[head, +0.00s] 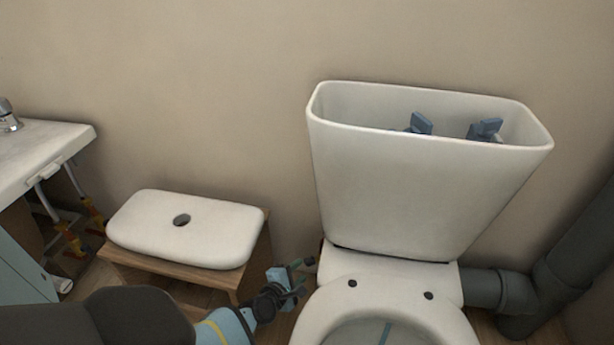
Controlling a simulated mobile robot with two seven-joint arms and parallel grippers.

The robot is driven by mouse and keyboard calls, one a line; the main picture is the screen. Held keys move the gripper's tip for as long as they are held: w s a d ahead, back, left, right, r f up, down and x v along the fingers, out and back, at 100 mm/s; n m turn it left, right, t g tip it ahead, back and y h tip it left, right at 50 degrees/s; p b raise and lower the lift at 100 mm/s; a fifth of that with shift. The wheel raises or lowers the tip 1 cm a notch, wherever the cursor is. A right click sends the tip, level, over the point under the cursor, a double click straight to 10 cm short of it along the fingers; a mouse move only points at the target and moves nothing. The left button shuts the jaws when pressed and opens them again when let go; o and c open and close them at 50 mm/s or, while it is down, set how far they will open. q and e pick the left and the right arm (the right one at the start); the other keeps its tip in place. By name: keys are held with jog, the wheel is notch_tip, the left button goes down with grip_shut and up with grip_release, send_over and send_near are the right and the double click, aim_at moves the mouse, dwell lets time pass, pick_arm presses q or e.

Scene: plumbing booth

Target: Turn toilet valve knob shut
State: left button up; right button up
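The toilet has an open white tank (415,190) and a bowl (390,310) below it. My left gripper (301,276) is low, just left of the bowl and below the tank's left side, close to the wall. Its fingers are small and dark here, and I cannot tell whether they are open or shut, or whether they touch anything. I cannot make out the toilet valve knob clearly; the gripper and the bowl edge may hide it. My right gripper is not in view.
The white tank lid (185,228) lies on a wooden stool (255,255) left of the gripper. Blue fittings (421,123) show inside the tank. A sink (40,150) stands at far left, and a grey drain pipe (520,292) runs at right.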

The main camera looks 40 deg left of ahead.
aim_at(306, 265)
pick_arm(q)
jog(key=b+x, duration=0.2)
jog(key=x, duration=0.3)
jog(key=shift+w+b, duration=0.1)
jog(key=shift+b, duration=0.3)
jog(key=c, duration=0.8)
